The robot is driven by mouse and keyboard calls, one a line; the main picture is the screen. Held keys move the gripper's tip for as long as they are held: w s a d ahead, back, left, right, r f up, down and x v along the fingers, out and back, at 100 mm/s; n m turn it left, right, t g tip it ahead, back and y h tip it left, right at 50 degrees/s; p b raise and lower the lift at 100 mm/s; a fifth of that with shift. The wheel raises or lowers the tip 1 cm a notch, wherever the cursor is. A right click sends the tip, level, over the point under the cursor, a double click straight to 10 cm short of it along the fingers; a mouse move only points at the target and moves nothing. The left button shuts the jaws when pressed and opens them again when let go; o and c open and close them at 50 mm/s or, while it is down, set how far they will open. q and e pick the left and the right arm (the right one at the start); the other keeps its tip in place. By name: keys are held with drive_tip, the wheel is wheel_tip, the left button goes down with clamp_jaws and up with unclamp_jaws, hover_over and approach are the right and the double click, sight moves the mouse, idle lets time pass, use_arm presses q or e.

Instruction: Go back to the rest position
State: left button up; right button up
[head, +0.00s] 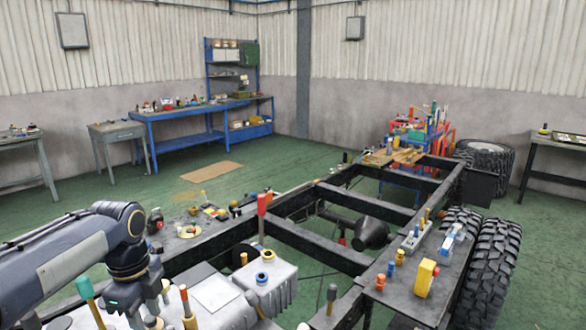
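My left arm comes in from the lower left and bends down at a dark joint. My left gripper (134,300) is at its lower end, low in the picture beside the grey engine block (212,296). Its fingers are not clear among the coloured-handled tools there, so I cannot tell if it is open or shut, or whether it touches anything. My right gripper is not in view. The black chassis frame (318,246) runs from the front toward the back right.
Small tools and parts stand on the chassis, including a red-handled tool (262,215) and a yellow block (424,278). Large tyres (492,265) are at the right. A blue workbench (205,112) is against the back wall. Green floor (110,190) is open at the left.

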use_arm(q)
drive_tip(key=s+d+f+n+t+h, duration=0.1)
drive_tip(key=s+d+f+n+t, duration=0.1)
drive_tip(key=s+n, duration=0.8)
drive_tip(key=s+d+f+n+t+h, duration=0.2)
drive_tip(key=s+d+n, duration=0.3)
drive_tip(key=s+n, duration=0.5)
drive_tip(key=shift+s+d+f+n+t+h, duration=0.15)
drive_tip(key=shift+f+n+t+h, duration=0.15)
drive_tip(key=shift+f+n+t, duration=0.45)
drive_tip(key=shift+f+m, duration=0.15)
drive_tip(key=shift+m, duration=0.1)
